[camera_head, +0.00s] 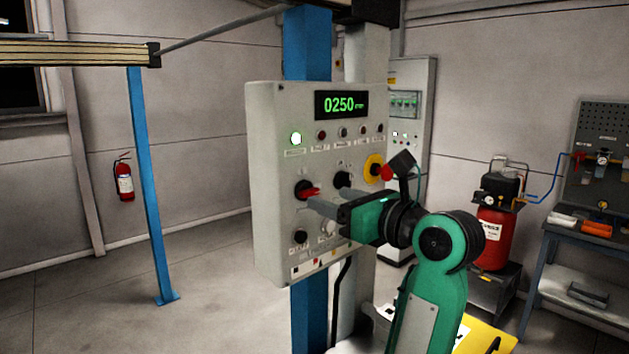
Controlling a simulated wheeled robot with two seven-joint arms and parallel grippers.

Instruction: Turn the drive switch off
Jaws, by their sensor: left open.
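The grey control panel (265,150) hangs on a blue post. A rotary switch with a red handle (308,192) sits at its middle left, the handle lying roughly sideways. I cannot read its label, so I cannot tell surely that it is the drive switch. A black rotary knob (342,180) sits to its right. My left gripper (323,197) is open, with its fingers pointing at the panel close to the red-handled switch. I cannot tell whether a finger touches it. Part of the lower panel is hidden by the gripper. My right gripper is not in view.
A red mushroom button (387,172) on a yellow ring is close to my wrist. A compressor (493,235) and a workbench (575,230) stand at right. The floor at left is clear.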

